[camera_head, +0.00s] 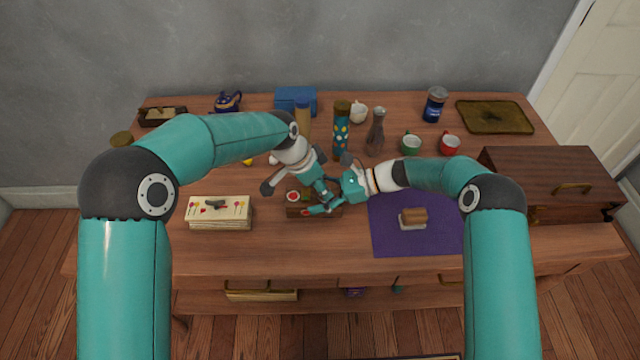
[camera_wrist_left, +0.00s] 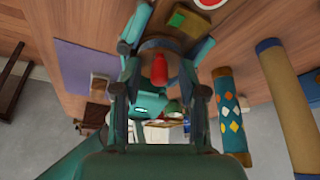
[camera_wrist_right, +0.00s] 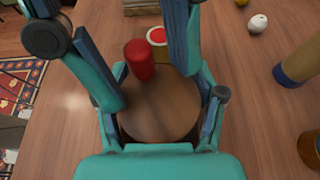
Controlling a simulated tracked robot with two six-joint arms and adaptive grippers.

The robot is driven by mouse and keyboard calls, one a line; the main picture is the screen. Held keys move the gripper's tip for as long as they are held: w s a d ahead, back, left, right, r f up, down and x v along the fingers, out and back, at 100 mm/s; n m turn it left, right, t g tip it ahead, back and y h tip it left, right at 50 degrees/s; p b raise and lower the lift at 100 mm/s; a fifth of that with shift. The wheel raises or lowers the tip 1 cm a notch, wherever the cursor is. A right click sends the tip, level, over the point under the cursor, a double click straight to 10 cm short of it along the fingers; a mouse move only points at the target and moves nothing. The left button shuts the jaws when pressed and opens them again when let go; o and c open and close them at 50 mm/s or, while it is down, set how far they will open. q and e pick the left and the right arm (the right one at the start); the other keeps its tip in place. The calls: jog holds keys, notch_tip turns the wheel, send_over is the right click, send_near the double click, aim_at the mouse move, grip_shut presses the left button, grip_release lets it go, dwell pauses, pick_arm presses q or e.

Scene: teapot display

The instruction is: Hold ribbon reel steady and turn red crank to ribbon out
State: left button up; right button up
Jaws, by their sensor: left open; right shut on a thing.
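The ribbon reel's round brown disc (camera_wrist_right: 160,105) sits between my right gripper's fingers (camera_wrist_right: 150,70), which are shut on it. The upright red crank knob (camera_wrist_right: 139,60) stands at the disc's edge in the right wrist view. In the left wrist view the red crank (camera_wrist_left: 160,68) is between the spread fingers of my open left gripper (camera_wrist_left: 161,75), with no clear contact. Part of the brown reel (camera_wrist_left: 165,45) shows behind it. In the head view my left gripper (camera_head: 322,192) and right gripper (camera_head: 328,203) meet at mid-table and hide most of the reel.
A wooden tray (camera_head: 297,213) with a red-and-white round piece is beside the grippers. A white box (camera_head: 220,213) stands left, a purple mat (camera_head: 390,240) with a small block right. A patterned cylinder (camera_head: 341,130), carafe (camera_head: 376,135) and mugs stand behind. A wooden chest (camera_head: 545,180) is at right.

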pick_arm(q)
grip_shut()
jog(key=shift+s+n, duration=0.1)
jog(key=shift+n, duration=0.4)
dwell(0.6)
jog(key=n, duration=0.1)
jog(key=n+t+y, duration=0.1)
jog(key=n, duration=0.1)
jog(key=shift+s+d, duration=0.2)
jog(key=shift+s, duration=0.05)
jog(key=shift+s+d+n+t+y, duration=0.15)
jog(key=shift+n+t+y, duration=0.15)
jog(key=shift+n, duration=0.65)
jog(key=shift+s+d+n+t+y, duration=0.15)
jog(key=shift+n+y, duration=0.25)
jog(key=shift+n, duration=0.55)
jog(key=shift+w, duration=0.1)
grip_release()
